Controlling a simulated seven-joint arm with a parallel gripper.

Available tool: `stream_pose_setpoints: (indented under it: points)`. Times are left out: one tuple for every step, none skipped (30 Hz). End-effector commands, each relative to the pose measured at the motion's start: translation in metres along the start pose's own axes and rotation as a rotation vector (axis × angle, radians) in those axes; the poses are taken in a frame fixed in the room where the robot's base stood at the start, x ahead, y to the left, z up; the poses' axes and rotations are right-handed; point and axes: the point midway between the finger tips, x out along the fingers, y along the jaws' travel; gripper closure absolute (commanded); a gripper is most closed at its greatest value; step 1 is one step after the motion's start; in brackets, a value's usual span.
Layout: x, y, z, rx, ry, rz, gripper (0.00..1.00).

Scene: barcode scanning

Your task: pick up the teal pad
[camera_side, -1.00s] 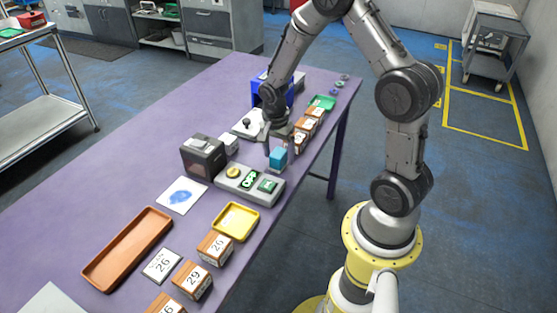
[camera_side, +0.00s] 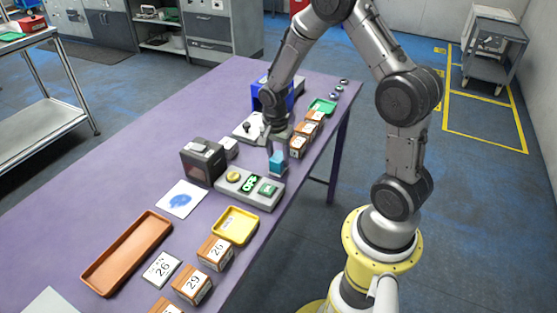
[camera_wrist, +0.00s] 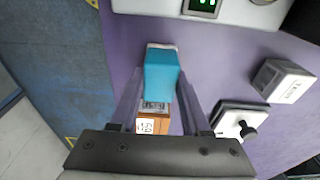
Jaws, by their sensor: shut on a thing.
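The teal pad (camera_side: 277,163) is a small block with a teal face. It is between the fingers of my gripper (camera_side: 277,152), just behind the grey panel. In the wrist view the teal pad (camera_wrist: 161,74) sits between the two grey fingers of my gripper (camera_wrist: 159,88), with a pale strip along its far edge. My gripper is shut on it. The fingers hide part of its sides. I cannot tell whether its underside touches the table.
The grey panel (camera_side: 232,189) with a green display is close in front. Labelled brown boxes (camera_side: 298,146) stand close behind. A dark box (camera_side: 203,162) and a joystick unit (camera_side: 240,131) are to the left. A yellow tray (camera_side: 236,239) is nearer the front.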

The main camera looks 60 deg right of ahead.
Motion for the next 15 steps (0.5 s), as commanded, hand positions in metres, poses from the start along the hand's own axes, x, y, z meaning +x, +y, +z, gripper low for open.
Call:
stream_pose_setpoints:
  points:
    - [-0.002, -0.001, -0.001, 0.000, 0.001, -0.002, 1.00]
    - [-0.004, -0.001, -0.001, 0.001, 0.001, -0.002, 1.00]
    - [-0.006, -0.001, -0.001, 0.001, 0.001, -0.003, 1.00]
    - [-0.009, -0.001, -0.001, 0.002, 0.001, -0.004, 1.00]
    - [-0.011, -0.001, -0.002, 0.002, 0.001, -0.005, 1.00]
    - [-0.016, -0.001, -0.002, 0.002, 0.001, -0.005, 1.00]
    - [-0.020, -0.001, -0.003, 0.002, 0.002, -0.005, 1.00]
    - [-0.025, -0.001, -0.004, 0.001, 0.002, -0.006, 1.00]
    - [-0.031, -0.001, -0.004, 0.001, 0.002, -0.006, 1.00]
    - [-0.036, 0.002, -0.003, 0.001, 0.002, -0.006, 1.00]
    - [-0.041, 0.006, -0.002, 0.001, 0.002, -0.005, 1.00]
    - [-0.049, 0.012, 0.000, 0.002, 0.002, -0.006, 1.00]
    - [-0.055, 0.017, 0.001, 0.001, 0.002, -0.007, 1.00]
    - [-0.063, 0.022, 0.003, 0.001, 0.003, -0.008, 1.00]
    - [-0.072, 0.029, 0.005, 0.000, 0.003, -0.009, 1.00]
